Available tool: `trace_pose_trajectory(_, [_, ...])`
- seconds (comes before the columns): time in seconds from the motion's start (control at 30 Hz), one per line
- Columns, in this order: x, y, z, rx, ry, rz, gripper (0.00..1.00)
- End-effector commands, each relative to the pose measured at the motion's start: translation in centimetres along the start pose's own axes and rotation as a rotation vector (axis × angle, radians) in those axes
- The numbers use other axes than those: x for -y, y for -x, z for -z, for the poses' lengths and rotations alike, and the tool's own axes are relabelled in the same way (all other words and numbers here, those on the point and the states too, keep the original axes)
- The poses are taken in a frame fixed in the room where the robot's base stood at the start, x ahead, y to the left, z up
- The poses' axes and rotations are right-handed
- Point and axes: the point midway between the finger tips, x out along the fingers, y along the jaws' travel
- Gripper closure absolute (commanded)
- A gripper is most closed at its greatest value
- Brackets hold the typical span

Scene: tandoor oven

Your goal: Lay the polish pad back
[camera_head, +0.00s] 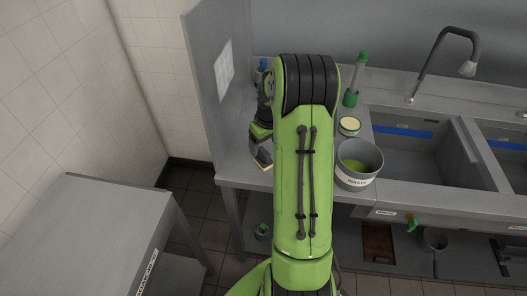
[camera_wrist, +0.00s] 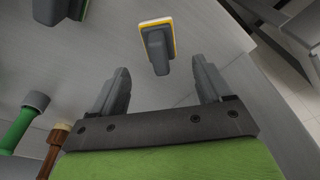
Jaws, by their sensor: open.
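The polish pad (camera_wrist: 157,45), a block with a yellow edge and a grey handle, shows in the wrist view just ahead of my gripper. It appears to lie on the grey counter (camera_wrist: 200,20), apart from the fingers. My gripper (camera_wrist: 162,80) is open and empty, one grey finger on each side, with the pad beyond the gap between the tips. In the head view my green arm covers much of the counter, and my gripper (camera_head: 260,142) shows only in part at the arm's left.
A waste bin (camera_head: 358,165), a round tin (camera_head: 349,125) and a green-capped upright item (camera_head: 356,80) stand right of my arm, beside the sink (camera_head: 430,155). A grey panel (camera_head: 225,75) rises at left. Green (camera_wrist: 20,125) and brown (camera_wrist: 55,145) handles lie left in the wrist view.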

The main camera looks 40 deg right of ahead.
Motion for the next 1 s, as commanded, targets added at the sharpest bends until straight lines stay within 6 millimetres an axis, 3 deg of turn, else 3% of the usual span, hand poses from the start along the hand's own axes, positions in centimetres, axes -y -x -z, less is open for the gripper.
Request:
trace_pose_trajectory(0.1, [-0.1,3.2,0.1,-0.004,0.000,-0.002,0.22])
trace_pose_trajectory(0.37, [0.8,6.6,0.1,-0.007,0.009,-0.005,0.22])
trace_pose_trajectory(0.47, [4.3,9.9,-0.1,-0.033,0.034,-0.027,0.22])
trace_pose_trajectory(0.53, [8.0,13.1,-1.0,-0.066,0.058,-0.045,0.22])
trace_pose_trajectory(0.67, [14.7,18.2,-5.0,-0.140,0.087,-0.059,0.22])
trace_pose_trajectory(0.8, [20.1,21.6,-11.6,-0.239,0.110,-0.034,0.22])
trace_pose_trajectory(0.9, [22.1,22.3,-15.9,-0.296,0.119,0.004,0.22])
trace_pose_trajectory(1.0, [23.0,22.2,-18.5,-0.327,0.122,0.036,0.22])
